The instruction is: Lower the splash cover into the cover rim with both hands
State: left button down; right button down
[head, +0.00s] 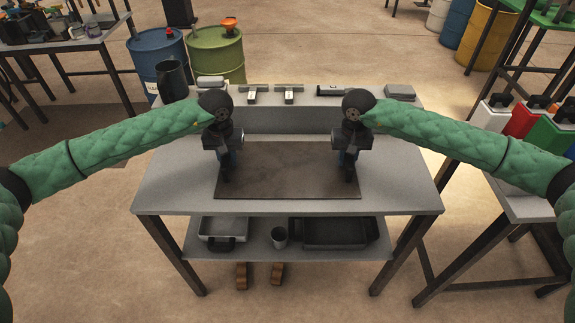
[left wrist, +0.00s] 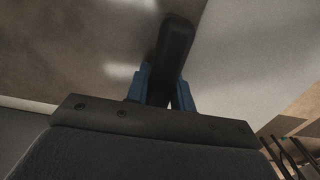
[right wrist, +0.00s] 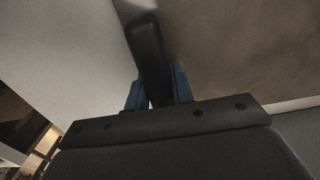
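The splash cover (head: 287,170) is a flat dark brown panel with a black handle at each end, level over the middle of the grey table. My left gripper (head: 228,165) is shut on the left handle, and the left wrist view shows this handle (left wrist: 176,48) between blue fingers. My right gripper (head: 347,165) is shut on the right handle, and the right wrist view shows that handle (right wrist: 148,45) between blue fingers. I cannot make out the cover rim; the panel may hide it. I cannot tell whether the panel touches anything below.
The grey table (head: 165,185) is clear around the panel. Tools (head: 289,95) and a grey block (head: 399,92) lie along its back edge, with a dark mug (head: 172,80) at back left. Trays (head: 335,233) and a cup (head: 280,237) stand on the lower shelf.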

pick_arm(q)
jog(key=shift+r, duration=0.2)
pick_arm(e)
jog(key=shift+r, duration=0.25)
